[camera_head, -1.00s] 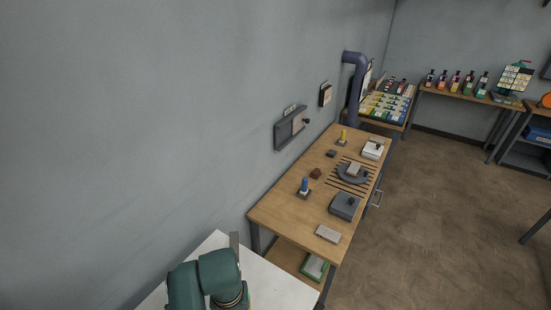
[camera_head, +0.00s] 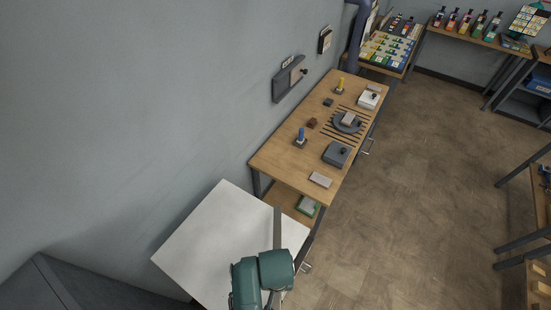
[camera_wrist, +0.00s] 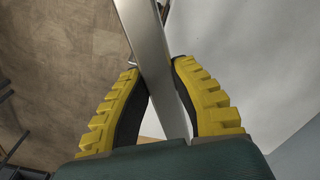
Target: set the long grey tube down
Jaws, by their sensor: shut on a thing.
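The long grey tube (camera_wrist: 150,45) runs between the two yellow-ridged fingers of my gripper (camera_wrist: 155,72) in the wrist view. My gripper is shut on it. In the head view one end of the tube (camera_head: 277,228) sticks up past my green arm, over the right part of the white tabletop (camera_head: 210,235). My arm hides the gripper and the rest of the tube there. In the wrist view the white top (camera_wrist: 245,45) lies right of the tube and brown floor lies left. I cannot tell whether the tube touches the top.
The white top's left and middle are bare. A wooden workbench (camera_head: 275,157) with a blue-handled tool (camera_head: 301,136), a grey box (camera_head: 337,154) and other small items adjoins beyond it. The wall borders the left side. Open floor (camera_head: 410,170) lies to the right.

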